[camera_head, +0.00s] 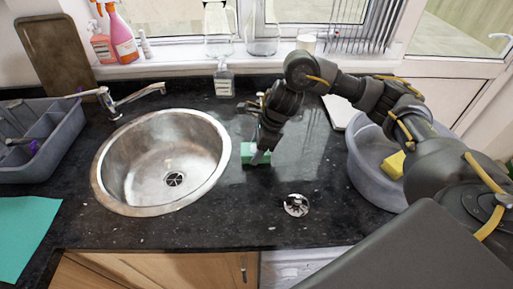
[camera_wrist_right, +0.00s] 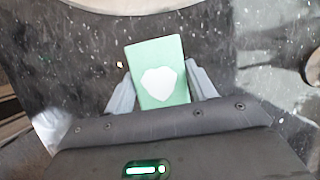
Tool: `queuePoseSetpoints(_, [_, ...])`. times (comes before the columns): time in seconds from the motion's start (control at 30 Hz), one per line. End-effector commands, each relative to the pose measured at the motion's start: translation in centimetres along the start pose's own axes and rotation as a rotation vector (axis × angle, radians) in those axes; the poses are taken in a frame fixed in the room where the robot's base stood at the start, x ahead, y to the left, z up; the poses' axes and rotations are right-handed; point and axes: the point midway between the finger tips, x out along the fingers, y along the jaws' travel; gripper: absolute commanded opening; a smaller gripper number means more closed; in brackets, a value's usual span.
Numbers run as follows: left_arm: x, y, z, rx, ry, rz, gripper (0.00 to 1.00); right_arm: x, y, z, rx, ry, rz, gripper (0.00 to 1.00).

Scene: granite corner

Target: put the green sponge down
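The green sponge (camera_head: 250,153) is at my right gripper (camera_head: 262,157), over the dark granite counter just right of the round sink. In the right wrist view the sponge (camera_wrist_right: 158,62) is a green block with a pale patch on its face. It sits between the two grey fingers of the right gripper (camera_wrist_right: 163,90), one close against each side, so the gripper looks shut on it. I cannot tell whether the sponge touches the counter. My left gripper is not in view.
The steel sink (camera_head: 165,190) lies left of the sponge. A small drain strainer (camera_head: 296,205) lies in front, to the right. A grey basin (camera_head: 362,165) with a yellow sponge (camera_head: 392,166) is at right. A soap bottle (camera_head: 223,80) stands behind. Bare counter (camera_head: 240,215) lies in front.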

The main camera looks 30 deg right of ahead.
Motion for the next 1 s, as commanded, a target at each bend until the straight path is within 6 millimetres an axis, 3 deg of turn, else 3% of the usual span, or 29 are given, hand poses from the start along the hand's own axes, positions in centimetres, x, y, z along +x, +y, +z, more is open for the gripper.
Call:
queuePoseSetpoints(0.13, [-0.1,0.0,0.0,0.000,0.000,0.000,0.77,-0.1,0.0,0.0,0.000,0.000,0.000,0.74])
queuePoseSetpoints(0.53, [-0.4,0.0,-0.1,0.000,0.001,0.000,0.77,-1.0,-0.1,0.2,-0.001,0.000,-0.004,0.74])
queuePoseSetpoints(1.0, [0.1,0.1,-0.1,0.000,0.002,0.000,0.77,-10.0,-0.1,0.2,0.000,-0.001,-0.006,0.74])
